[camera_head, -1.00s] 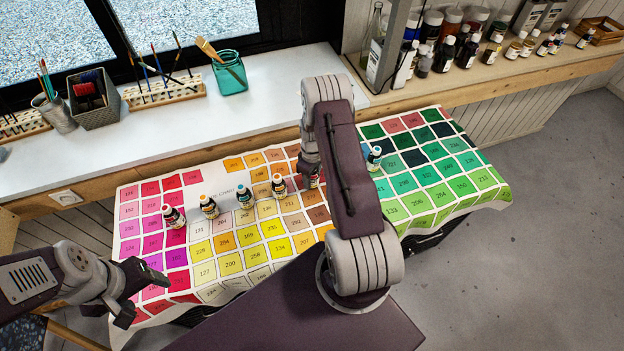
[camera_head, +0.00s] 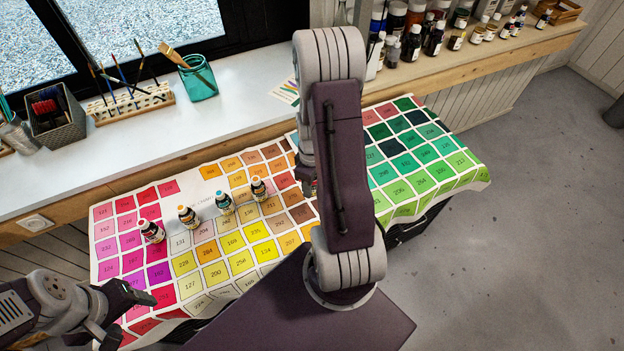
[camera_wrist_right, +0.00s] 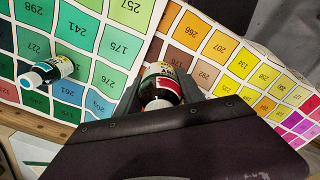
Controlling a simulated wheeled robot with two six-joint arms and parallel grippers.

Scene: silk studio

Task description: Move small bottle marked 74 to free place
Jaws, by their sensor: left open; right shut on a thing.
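In the head view, my right arm mostly hides this gripper (camera_head: 307,182) at the chart's middle, and I cannot tell how high the bottle is. A row of several small bottles stands on the colour chart (camera_head: 184,271): a red-capped one (camera_head: 152,232), an orange-capped one (camera_head: 188,217), a teal-capped one (camera_head: 224,204) and another orange-capped one (camera_head: 258,190). My left gripper (camera_head: 148,298) is open and empty at the chart's lower left.
A blue-capped bottle (camera_wrist_right: 45,71) is on the green squares in the wrist view; my arm hides it in the head view. Green squares (camera_head: 428,160) at the right are clear. Behind are a white counter (camera_head: 130,149), brush holder (camera_head: 132,103), teal jar (camera_head: 198,80) and shelf bottles (camera_head: 412,43).

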